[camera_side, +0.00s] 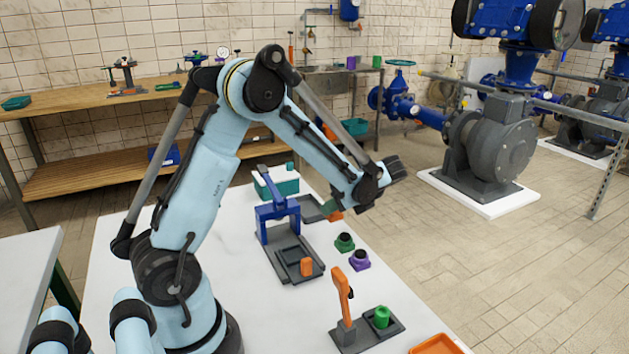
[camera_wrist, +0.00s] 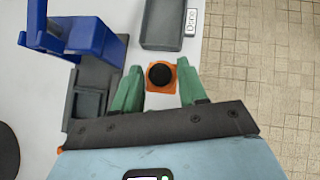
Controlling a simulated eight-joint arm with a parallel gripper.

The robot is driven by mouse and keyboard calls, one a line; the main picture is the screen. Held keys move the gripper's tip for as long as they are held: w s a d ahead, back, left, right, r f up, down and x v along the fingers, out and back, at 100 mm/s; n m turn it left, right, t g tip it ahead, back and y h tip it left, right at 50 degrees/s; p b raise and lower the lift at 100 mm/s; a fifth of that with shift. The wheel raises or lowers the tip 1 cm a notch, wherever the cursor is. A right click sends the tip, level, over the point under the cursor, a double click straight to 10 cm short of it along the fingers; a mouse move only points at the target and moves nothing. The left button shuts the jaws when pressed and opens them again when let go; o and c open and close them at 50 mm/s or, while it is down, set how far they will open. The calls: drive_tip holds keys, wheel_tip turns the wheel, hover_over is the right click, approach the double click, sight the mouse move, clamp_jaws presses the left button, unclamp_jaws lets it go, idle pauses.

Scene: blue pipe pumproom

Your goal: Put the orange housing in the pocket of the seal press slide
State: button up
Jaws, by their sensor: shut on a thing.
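The orange housing (camera_wrist: 163,91), with a round black top, sits between the two green fingers of my gripper (camera_wrist: 160,83) in the wrist view. The gripper is shut on it. In the side view the housing (camera_side: 336,215) shows as a small orange patch below my wrist, and the fingers are mostly hidden. The seal press (camera_side: 277,212) has a blue frame on a dark grey base. Its slide (camera_side: 293,257) has a square pocket that looks empty and an orange block at its front. In the wrist view the slide (camera_wrist: 88,103) lies left of the held housing.
A green housing (camera_side: 344,243) and a purple one (camera_side: 359,261) stand right of the press. Nearer are an orange-handled fixture (camera_side: 341,294) with a green part and an orange tray (camera_side: 437,345). A grey tray (camera_wrist: 163,23) beside a "Done" label lies beyond the held housing.

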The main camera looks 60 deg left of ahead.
drive_tip(key=s+d+r, duration=0.2)
drive_tip(key=d+r, duration=0.2)
drive_tip(key=d, duration=0.3)
drive_tip(key=s+d+r, duration=0.3)
drive_tip(key=d+r, duration=0.1)
drive_tip(key=d, duration=0.3)
drive_tip(key=shift+s+d, duration=0.3)
drive_tip(key=shift+d, duration=0.1)
drive_tip(key=s, duration=0.2)
drive_tip(key=s+d, duration=0.1)
drive_tip(key=s, duration=0.1)
drive_tip(key=s+d, duration=0.1)
drive_tip(key=s, duration=0.2)
drive_tip(key=shift+d+r, duration=0.2)
drive_tip(key=shift+r, duration=0.15)
clamp_jaws()
hover_over(298, 258)
wheel_tip(298, 258, down, 7)
drive_tip(key=shift+f, duration=2.05)
drive_tip(key=shift+f, duration=0.1)
drive_tip(key=o, duration=1.2)
unclamp_jaws()
drive_tip(key=shift+o, duration=0.2)
